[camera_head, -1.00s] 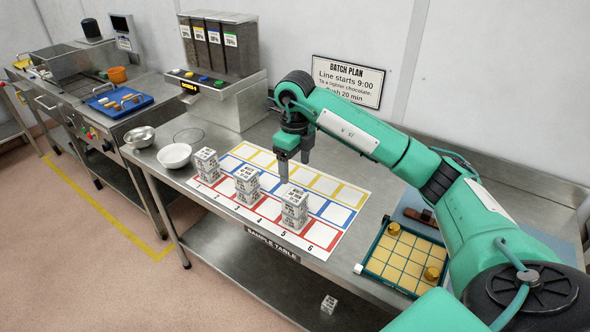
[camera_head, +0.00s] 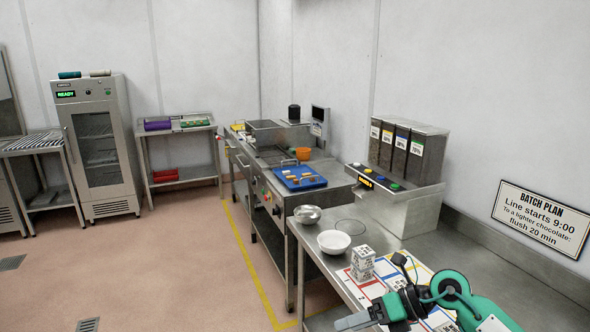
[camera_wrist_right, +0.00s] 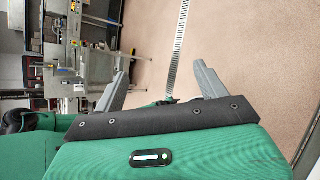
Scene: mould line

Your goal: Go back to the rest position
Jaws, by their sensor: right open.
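My right gripper (camera_head: 358,321) shows at the lower right of the head view, in front of the sample table's near edge. In the right wrist view its two grey fingers (camera_wrist_right: 165,80) stand wide apart with nothing between them. The sample table (camera_head: 424,240) carries the printed mat (camera_head: 360,285). My right arm covers much of the rest of the mat. My left gripper is not in view.
A white bowl (camera_head: 333,242) and a metal bowl (camera_head: 307,214) stand left of the mat. The dispenser (camera_head: 402,160) stands behind. A blue tray (camera_head: 300,178) lies on the adjoining counter. The floor (camera_head: 180,265) at left is open. A steel cabinet (camera_head: 100,150) stands far left.

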